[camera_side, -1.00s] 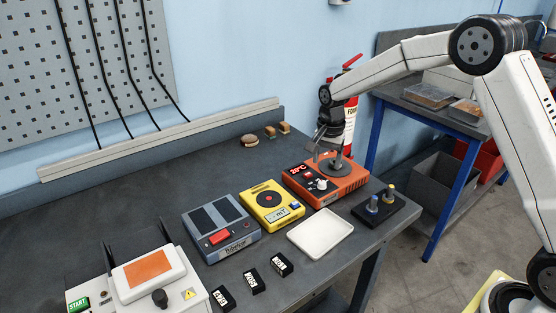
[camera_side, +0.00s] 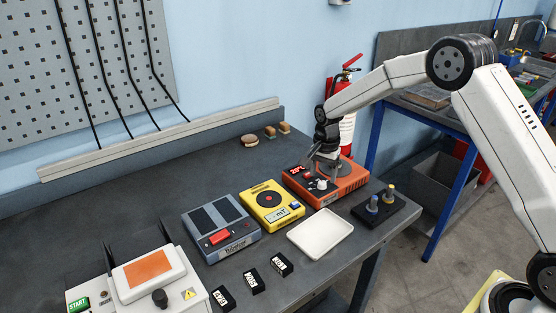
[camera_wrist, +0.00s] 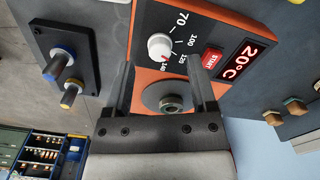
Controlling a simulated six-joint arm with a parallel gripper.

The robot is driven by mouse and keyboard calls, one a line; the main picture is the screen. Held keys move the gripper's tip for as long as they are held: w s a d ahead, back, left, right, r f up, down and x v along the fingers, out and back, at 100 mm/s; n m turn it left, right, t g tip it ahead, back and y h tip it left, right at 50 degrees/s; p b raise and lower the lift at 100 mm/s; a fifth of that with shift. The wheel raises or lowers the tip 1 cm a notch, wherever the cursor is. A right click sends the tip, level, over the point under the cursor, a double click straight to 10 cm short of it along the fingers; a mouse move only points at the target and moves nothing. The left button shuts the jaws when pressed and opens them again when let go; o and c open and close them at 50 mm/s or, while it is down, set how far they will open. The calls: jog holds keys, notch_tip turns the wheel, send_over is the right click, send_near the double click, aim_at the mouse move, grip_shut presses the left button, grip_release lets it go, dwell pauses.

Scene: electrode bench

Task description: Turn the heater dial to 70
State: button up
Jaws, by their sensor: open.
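The orange heater (camera_side: 345,181) sits on the bench, and its red display (camera_wrist: 240,54) reads 20°C in the wrist view. Its white dial (camera_wrist: 160,46) stands on the black panel, with 70, 100, 120 and 140 printed around it; a red mark on the dial lies near 140. The dial also shows in the side view (camera_side: 321,184). My gripper (camera_wrist: 160,82) is open over the heater, its fingers apart and empty. In the wrist view the dial lies just beyond the fingertips, roughly between their lines. Contact is not visible.
A round grey plate (camera_wrist: 168,97) is on the heater. A black block with two capped posts (camera_side: 378,207), a white tray (camera_side: 320,234) and a yellow device (camera_side: 288,213) stand nearby.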

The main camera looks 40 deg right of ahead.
aim_at(322, 184)
jog(key=shift+f, duration=1.35)
grip_shut()
